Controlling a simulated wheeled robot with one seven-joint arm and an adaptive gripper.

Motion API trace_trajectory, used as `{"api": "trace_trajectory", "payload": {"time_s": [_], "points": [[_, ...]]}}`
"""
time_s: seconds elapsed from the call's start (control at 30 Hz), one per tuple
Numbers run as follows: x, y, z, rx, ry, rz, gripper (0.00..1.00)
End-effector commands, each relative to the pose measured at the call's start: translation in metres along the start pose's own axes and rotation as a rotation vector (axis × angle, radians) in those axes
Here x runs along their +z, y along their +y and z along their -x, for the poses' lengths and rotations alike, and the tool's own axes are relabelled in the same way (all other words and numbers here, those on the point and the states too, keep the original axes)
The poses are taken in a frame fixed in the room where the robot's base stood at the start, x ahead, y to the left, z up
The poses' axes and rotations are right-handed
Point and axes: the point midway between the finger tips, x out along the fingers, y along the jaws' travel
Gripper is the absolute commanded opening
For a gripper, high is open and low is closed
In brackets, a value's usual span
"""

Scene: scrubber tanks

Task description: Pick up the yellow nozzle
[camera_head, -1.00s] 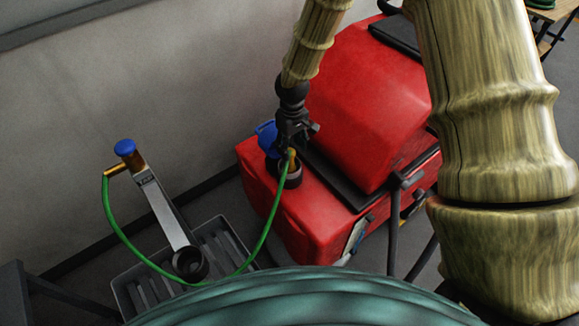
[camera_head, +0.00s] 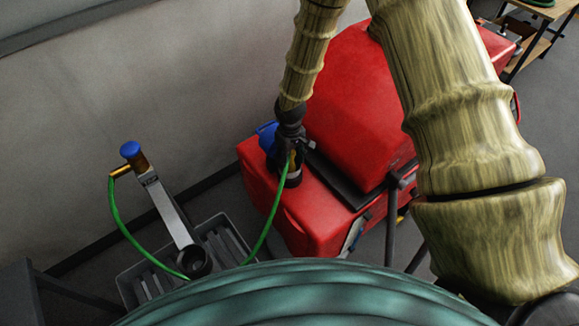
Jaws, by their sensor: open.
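The yellow nozzle (camera_head: 292,157) is a small spot at the end of a green hose (camera_head: 270,215), over the dark round filler opening (camera_head: 292,178) on the red scrubber machine (camera_head: 325,225). My gripper (camera_head: 290,158) is dark and points down right at the nozzle, with its jaws open. The gripper hides most of the nozzle, and I cannot tell whether the fingers touch it. How deep the nozzle sits in the opening is also hidden.
A blue cap (camera_head: 267,134) stands open beside the filler opening. The hose runs left to a brass tap with a blue knob (camera_head: 130,149) on a metal post. A grey grated basin (camera_head: 222,225) stands below. The wall (camera_head: 120,80) is behind.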

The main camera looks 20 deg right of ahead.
Motion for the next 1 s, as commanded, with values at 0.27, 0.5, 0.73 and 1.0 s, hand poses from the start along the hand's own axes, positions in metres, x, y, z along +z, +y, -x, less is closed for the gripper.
{"api": "trace_trajectory", "payload": {"time_s": [0.27, 0.5, 0.73, 1.0], "points": [[0.0, 0.0, 0.0, 0.0, 0.0, 0.0, 0.24], [0.0, 0.0, 0.0, 0.0, 0.0, 0.0, 0.06], [0.0, 0.0, 0.001, 0.0, 0.0, 0.0, 0.02], [-0.001, 0.0, 0.016, 0.0, 0.001, 0.0, 0.02]]}}
